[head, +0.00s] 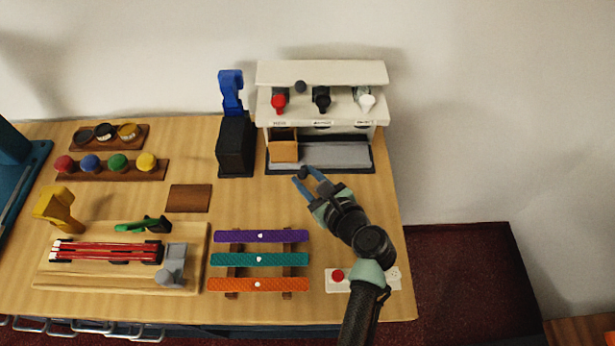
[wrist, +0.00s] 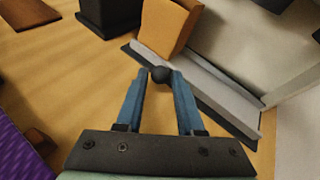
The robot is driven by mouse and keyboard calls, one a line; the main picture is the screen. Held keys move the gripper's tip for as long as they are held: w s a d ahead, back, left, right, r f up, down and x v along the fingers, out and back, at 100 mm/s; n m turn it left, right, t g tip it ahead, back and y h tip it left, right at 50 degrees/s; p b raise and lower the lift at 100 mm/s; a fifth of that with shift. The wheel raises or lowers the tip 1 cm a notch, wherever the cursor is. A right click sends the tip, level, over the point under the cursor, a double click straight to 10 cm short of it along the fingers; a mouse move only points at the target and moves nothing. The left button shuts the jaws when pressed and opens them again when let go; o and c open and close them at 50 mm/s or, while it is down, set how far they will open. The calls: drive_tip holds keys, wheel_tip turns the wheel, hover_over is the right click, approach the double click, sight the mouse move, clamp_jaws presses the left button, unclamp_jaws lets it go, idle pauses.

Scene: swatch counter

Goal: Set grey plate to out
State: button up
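The grey plate (head: 345,155) lies flat in the dark-edged base of the white machine (head: 322,75). Its surface also shows in the wrist view (wrist: 205,85). A round black knob (head: 303,172) is at the plate's front edge; whether it is fixed to the plate is not clear. My gripper (head: 306,179) is in front of the machine, its blue fingers pointing at the knob. In the wrist view my gripper (wrist: 159,76) has its fingers apart, with the knob (wrist: 161,73) between the tips. The right finger looks close to it; contact is unclear.
An orange-brown block (head: 284,151) stands on the left of the machine's base. A black box with a blue handle (head: 231,92) stands further left. Purple, teal and orange strips (head: 260,259) lie on a rack in front. A white button panel (head: 340,279) is beneath my arm.

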clamp_jaws()
idle(1.1)
